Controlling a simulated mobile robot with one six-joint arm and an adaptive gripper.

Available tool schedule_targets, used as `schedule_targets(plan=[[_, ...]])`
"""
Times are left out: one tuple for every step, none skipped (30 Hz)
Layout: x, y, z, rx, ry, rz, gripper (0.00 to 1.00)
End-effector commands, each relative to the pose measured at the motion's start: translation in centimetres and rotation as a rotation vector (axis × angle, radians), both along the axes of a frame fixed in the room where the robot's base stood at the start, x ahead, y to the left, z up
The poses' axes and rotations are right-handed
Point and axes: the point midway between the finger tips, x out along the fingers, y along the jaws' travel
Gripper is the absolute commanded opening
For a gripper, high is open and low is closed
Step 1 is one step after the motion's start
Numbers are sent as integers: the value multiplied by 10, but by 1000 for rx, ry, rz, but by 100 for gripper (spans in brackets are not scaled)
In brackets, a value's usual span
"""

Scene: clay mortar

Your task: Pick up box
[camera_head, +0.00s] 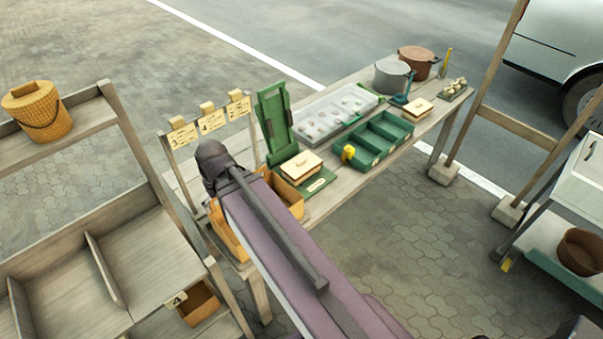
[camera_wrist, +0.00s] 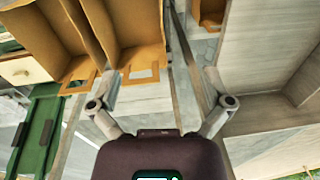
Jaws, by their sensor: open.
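My gripper (camera_wrist: 163,90) is open, its two fingers spread wide with nothing between them. In the wrist view, orange open-topped boxes (camera_wrist: 135,25) stand side by side at the upper left, with label frames on their fronts. The left finger overlaps the lower edge of one box; I cannot tell whether it touches. In the head view, my arm partly covers the orange boxes (camera_head: 288,196) at the near left end of the table, and the gripper fingers are hidden. A cream box (camera_head: 301,166) lies on a green board beside them. Another cream box (camera_head: 418,107) lies farther right.
The wooden table (camera_head: 345,185) also holds a green divided tray (camera_head: 381,137), a clear-lidded case (camera_head: 322,114), a grey pot (camera_head: 391,77) and a brown pot (camera_head: 419,61). A wooden shelf (camera_head: 125,262) stands left, close to my arm.

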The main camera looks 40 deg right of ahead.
Motion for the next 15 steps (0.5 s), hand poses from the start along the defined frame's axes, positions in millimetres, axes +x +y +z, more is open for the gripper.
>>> schedule_targets(plan=[[5, -7, -14, 20, -16, 3, 100], [8, -11, -18, 33, -26, 8, 100], [12, -16, -25, 53, -40, 14, 100], [15, -21, -29, 67, -54, 19, 100], [18, -25, -34, 81, -69, 26, 100], [22, -32, -41, 102, -89, 32, 100], [25, -38, -46, 117, -106, 36, 100], [28, -43, -50, 131, -124, 41, 100], [32, -51, -56, 150, -149, 48, 100], [36, -57, -61, 162, -169, 53, 100], [39, -63, -65, 174, -188, 57, 100], [42, -71, -70, 189, -215, 63, 100], [45, -78, -74, 201, -236, 66, 100], [48, -85, -78, 210, -257, 70, 100], [51, -94, -84, 221, -286, 74, 100]])
